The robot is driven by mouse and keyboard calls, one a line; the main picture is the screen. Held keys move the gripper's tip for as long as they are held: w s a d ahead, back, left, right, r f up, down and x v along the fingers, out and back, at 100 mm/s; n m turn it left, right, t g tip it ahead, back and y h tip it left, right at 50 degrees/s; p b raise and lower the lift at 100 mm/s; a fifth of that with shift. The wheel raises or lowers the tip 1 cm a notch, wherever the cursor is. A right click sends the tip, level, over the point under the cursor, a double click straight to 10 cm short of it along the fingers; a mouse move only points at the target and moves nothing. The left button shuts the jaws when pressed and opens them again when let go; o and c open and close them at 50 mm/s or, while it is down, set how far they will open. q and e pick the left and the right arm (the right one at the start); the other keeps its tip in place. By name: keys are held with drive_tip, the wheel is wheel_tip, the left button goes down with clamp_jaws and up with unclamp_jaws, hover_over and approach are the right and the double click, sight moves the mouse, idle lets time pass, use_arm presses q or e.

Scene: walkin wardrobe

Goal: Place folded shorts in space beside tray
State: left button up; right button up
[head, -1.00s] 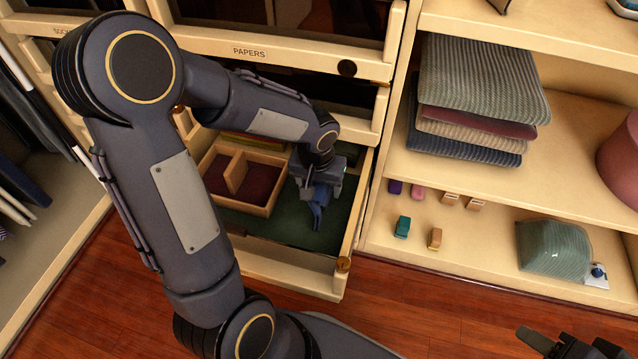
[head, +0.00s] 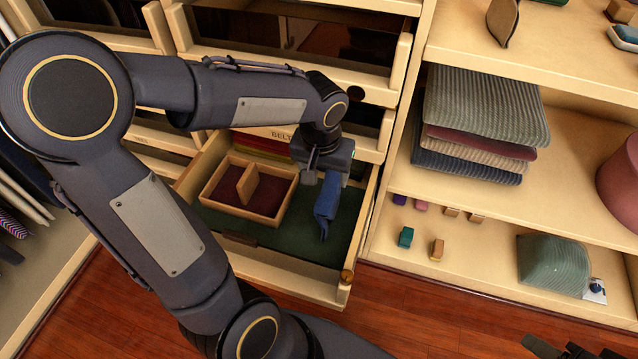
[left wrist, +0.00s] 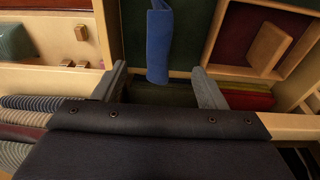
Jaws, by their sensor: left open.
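The folded shorts (head: 326,203) are a narrow blue bundle in the open drawer, right of the wooden tray (head: 240,209). The bundle looks steep, its lower end near the green drawer floor; its exact contact there is unclear. My left gripper (head: 322,172) is over the drawer at the bundle's upper end, which it partly hides. In the left wrist view, its fingers (left wrist: 159,75) are spread, with gaps on both sides of the blue shorts (left wrist: 159,45). The tray (left wrist: 237,72) lies to the right there. My right gripper (head: 572,349) is cut off at the bottom right corner.
The drawer's front panel (head: 290,280) and right side wall bound the space. Green floor (head: 285,232) is bare in front of the tray. Shelves on the right hold folded knits (head: 485,110) and small boxes.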

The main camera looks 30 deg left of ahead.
use_arm(q)
drive_tip(key=s+d+r+t+h, duration=0.2)
drive_tip(key=s, duration=0.5)
drive_tip(key=s+d+r+m+t+h, duration=0.1)
drive_tip(key=s+r+h, duration=0.1)
drive_tip(key=s, duration=0.6)
drive_tip(key=shift+d+r+t, duration=0.35)
drive_tip(key=shift+r+t, duration=0.05)
